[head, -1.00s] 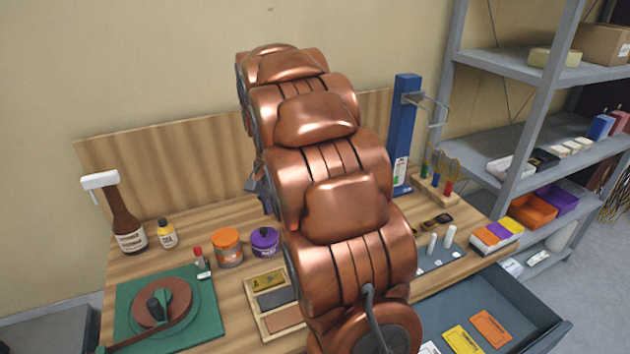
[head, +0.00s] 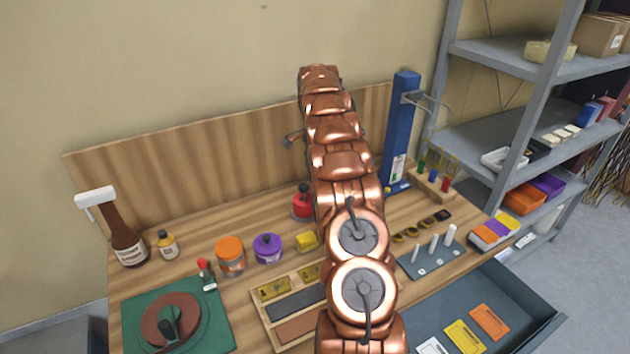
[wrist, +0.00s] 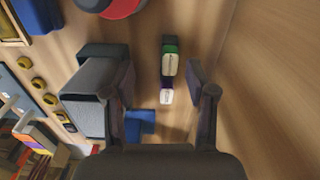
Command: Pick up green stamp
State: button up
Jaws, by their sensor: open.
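In the wrist view the green stamp (wrist: 170,48), a small dark block with a green band and a pale face, sits on the wood surface between and beyond my fingers. My gripper (wrist: 161,78) is open, with one finger on each side of this pair and nothing visibly held. I cannot tell how far above the surface the fingers are. In the head view my arm hides the stamp and most of my gripper.
A red-and-dark round object (wrist: 120,8) and a blue piece (wrist: 141,124) are near in the wrist view. The head view shows a blue post (head: 403,120), a red jar (head: 302,205), a yellow block (head: 307,241), a slotted tray (head: 262,311) and an open drawer (head: 530,318).

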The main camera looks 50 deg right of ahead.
jog(key=d, duration=0.1)
jog(key=d+f+m, duration=0.1)
jog(key=shift+w+d+f, duration=0.15)
jog(key=shift+d, duration=0.15)
jog(key=shift+w+f, duration=0.15)
jog(key=shift+f, duration=1.25)
jog(key=shift+d+f, duration=0.1)
jog(key=shift+f, duration=2.4)
grip_shut()
